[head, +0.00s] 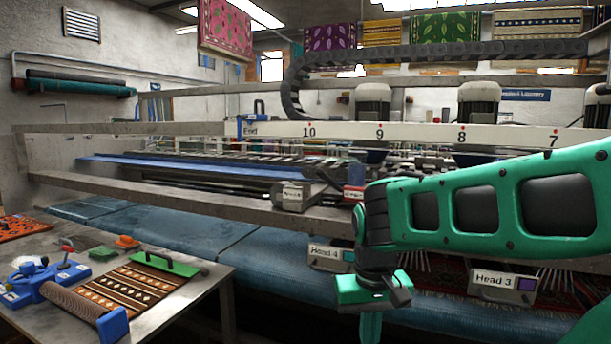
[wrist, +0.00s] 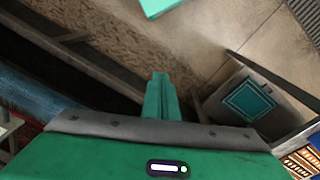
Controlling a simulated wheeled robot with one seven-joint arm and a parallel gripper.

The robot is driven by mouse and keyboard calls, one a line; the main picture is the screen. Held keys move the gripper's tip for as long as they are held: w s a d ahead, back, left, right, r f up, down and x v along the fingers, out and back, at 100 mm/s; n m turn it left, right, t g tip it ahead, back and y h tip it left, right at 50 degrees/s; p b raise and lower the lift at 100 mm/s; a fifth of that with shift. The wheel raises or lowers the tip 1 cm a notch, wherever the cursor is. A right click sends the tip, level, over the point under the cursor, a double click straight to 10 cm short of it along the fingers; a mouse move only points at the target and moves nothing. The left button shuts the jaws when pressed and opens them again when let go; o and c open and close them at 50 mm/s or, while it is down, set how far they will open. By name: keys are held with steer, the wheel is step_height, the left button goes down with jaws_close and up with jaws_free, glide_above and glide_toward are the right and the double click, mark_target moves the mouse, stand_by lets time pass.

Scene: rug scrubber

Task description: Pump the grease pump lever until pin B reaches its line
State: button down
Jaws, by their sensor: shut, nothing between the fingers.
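My gripper (head: 370,328) points downward in front of the machine in the head view, its green fingers together and cut off by the lower picture edge. In the wrist view the fingers (wrist: 160,92) are shut above the floor, with nothing between them. I cannot clearly make out the grease pump, its lever, pin B or its line. A grey box with a small label (head: 291,197) sits on the machine's front beam, but its writing is too small to read. My gripper is apart from it, lower and to the right.
Labelled Head 4 (head: 325,256) and Head 3 (head: 497,282) boxes hang near my arm. Bare floor (wrist: 215,35) shows in the wrist view.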

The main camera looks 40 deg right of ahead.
steer(key=w+d+r+m+t+h, duration=0.1)
steer(key=w+d+r, duration=0.3)
steer(key=w+r, duration=0.5)
steer(key=w+d+r+m+t+h, duration=0.2)
steer(key=w+d+r+m+h, duration=0.2)
steer(key=w+r, duration=0.6)
steer(key=w+d+r+m+t+h, duration=0.2)
steer(key=w+r, duration=0.8)
steer(key=r, duration=0.5)
steer(key=shift+d+h, duration=0.6)
steer(key=shift+d, duration=0.6)
glide_toward(332, 182)
steer(key=w+d, duration=0.2)
steer(key=d, duration=0.1)
steer(key=shift+w+f, duration=0.35)
